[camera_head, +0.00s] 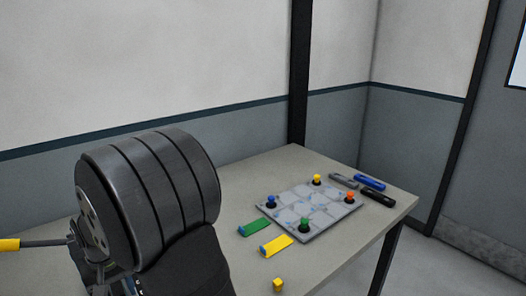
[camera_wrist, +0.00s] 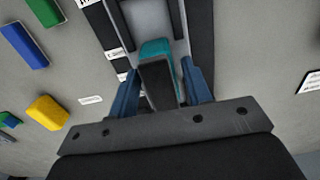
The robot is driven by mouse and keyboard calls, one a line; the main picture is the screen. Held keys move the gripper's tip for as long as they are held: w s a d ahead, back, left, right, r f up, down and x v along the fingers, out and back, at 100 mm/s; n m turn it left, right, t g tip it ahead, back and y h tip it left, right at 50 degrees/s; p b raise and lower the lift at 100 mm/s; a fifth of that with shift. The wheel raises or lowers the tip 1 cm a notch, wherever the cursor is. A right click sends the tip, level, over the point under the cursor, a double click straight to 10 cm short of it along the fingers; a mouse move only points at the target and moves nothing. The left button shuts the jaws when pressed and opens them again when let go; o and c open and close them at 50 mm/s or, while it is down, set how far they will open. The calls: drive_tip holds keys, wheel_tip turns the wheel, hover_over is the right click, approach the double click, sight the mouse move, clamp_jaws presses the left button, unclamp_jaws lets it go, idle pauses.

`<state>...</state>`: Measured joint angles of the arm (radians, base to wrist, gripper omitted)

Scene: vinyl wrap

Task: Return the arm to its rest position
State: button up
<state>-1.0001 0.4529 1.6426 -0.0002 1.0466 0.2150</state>
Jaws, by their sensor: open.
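My gripper (camera_wrist: 162,75) shows in the wrist view with its two blue fingers spread apart. A dark block with a teal part (camera_wrist: 156,48) shows between the fingers. I see no sign that the fingers press on it, and I cannot tell how far beyond them it lies. In the head view I cannot make out the gripper's fingers. A large dark ribbed form blocks the lower left of that view and hides part of the table (camera_head: 335,258).
A grey panel (camera_head: 328,222) with several coloured knobs lies on the table. Green (camera_head: 254,227) and yellow (camera_head: 279,244) flat pieces lie left of it. A yellow cube (camera_head: 278,284) sits near the front edge. Blue (camera_head: 370,182) and black (camera_head: 377,198) tools lie at the right.

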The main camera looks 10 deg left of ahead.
wheel_tip(320, 180, up, 17)
drive_tip(key=w+d+f+n+t+h, duration=0.1)
drive_tip(key=w+d+f+n+t, duration=0.1)
drive_tip(key=f+n, duration=0.3)
drive_tip(key=shift+w+d+n+t, duration=0.35)
drive_tip(key=shift+w+n+t, duration=0.25)
drive_tip(key=shift+w, duration=0.2)
drive_tip(key=shift+r, duration=0.1)
idle(1.3)
drive_tip(key=s+a+r+m+g+y, duration=0.1)
drive_tip(key=s+a+r+m+g, duration=0.25)
drive_tip(key=m, duration=0.25)
drive_tip(key=f, duration=0.6)
drive_tip(key=d+f, duration=0.1)
drive_tip(key=f, duration=0.2)
drive_tip(key=shift+s+f, duration=0.1)
drive_tip(key=shift+f, duration=0.25)
